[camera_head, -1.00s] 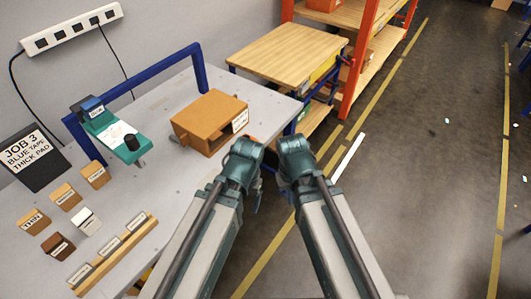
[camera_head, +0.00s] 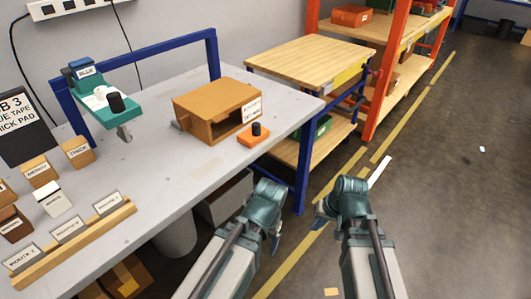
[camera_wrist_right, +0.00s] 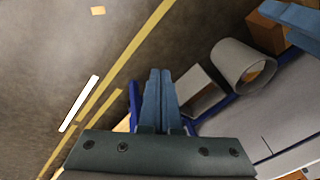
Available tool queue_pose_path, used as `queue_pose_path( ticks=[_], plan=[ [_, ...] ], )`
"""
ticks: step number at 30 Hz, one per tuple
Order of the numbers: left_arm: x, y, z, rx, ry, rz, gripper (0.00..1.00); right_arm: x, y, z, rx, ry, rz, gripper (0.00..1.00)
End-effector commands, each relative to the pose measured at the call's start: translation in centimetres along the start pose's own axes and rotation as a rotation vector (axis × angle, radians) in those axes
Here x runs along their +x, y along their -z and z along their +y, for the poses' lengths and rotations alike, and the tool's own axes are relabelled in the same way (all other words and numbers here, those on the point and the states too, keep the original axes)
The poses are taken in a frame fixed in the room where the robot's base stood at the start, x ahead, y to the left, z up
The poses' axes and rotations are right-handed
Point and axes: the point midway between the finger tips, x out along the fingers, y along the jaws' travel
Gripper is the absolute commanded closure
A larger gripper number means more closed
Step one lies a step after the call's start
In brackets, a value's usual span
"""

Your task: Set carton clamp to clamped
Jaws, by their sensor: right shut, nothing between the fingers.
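I take the orange block with a black knob (camera_head: 253,138) to be the carton clamp. It sits on the grey bench beside the open end of the brown carton (camera_head: 217,105), in front of a small white label. Its setting is too small to tell. My right gripper (camera_head: 321,217) hangs off the bench's right side, away from the clamp. In the right wrist view its blue fingers (camera_wrist_right: 160,100) are together with nothing between them. My left gripper (camera_head: 277,240) is near the bench's front edge, mostly hidden by its wrist; its opening cannot be made out.
A teal device with a black knob (camera_head: 106,104) stands left on the bench (camera_head: 165,165). Labelled blocks and a wooden rack (camera_head: 75,245) are at front left. A blue frame (camera_head: 215,70) rises behind. A wood-topped cart (camera_head: 305,58) stands beyond the bench; the floor at right is open.

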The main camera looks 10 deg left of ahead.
Motion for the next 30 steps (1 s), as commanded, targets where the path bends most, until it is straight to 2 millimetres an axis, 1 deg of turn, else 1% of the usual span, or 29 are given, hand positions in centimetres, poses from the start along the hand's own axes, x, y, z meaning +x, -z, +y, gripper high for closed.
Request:
queue_pose_path(
  ticks=[1,2,3,5,6,8,9,11,12,15,18,22,25,30],
  plan=[
    [2.8,0.2,0.3,0.000,0.000,0.000,0.21,2.5,0.4,-0.2,0.025,0.063,0.038,1.00],
    [3.5,0.2,0.3,0.000,0.000,0.000,0.21,3.0,0.9,-0.8,0.042,0.111,0.066,1.00],
    [4.1,0.2,0.4,0.000,0.000,0.000,0.21,3.2,1.7,-1.9,0.067,0.183,0.106,1.00],
    [4.4,0.3,0.4,0.000,0.000,0.000,0.21,2.8,2.9,-3.6,0.103,0.285,0.163,1.00],
    [4.6,0.3,0.4,0.000,0.000,0.000,0.21,2.3,3.8,-4.8,0.129,0.352,0.200,1.00],
    [4.7,0.3,0.5,0.000,0.000,0.000,0.21,1.3,5.0,-6.4,0.171,0.453,0.253,1.00],
    [4.8,0.3,0.5,0.000,0.000,0.000,0.21,0.5,5.8,-7.4,0.201,0.518,0.287,1.00],
    [4.8,0.3,0.5,0.000,0.000,0.000,0.21,-1.0,7.1,-8.7,0.251,0.617,0.338,1.00],
    [4.8,0.3,0.5,0.000,0.000,0.000,0.21,-2.1,7.9,-9.5,0.286,0.680,0.369,1.00],
    [4.8,0.3,0.5,0.000,0.000,0.000,0.21,-4.8,9.7,-10.9,0.377,0.828,0.438,1.00],
    [4.8,0.3,0.5,0.000,0.000,0.000,0.21,-7.2,11.2,-11.6,0.467,0.953,0.493,1.00],
    [4.8,0.3,0.5,0.000,0.000,0.000,0.21,-9.7,12.7,-11.7,0.567,1.075,0.541,1.00],
    [4.8,0.3,0.5,0.000,0.000,0.000,0.21,-10.9,13.4,-11.6,0.622,1.137,0.563,1.00],
    [4.8,0.3,0.5,0.000,0.000,0.000,0.21,-11.8,13.9,-11.4,0.667,1.184,0.579,1.00]
  ],
)
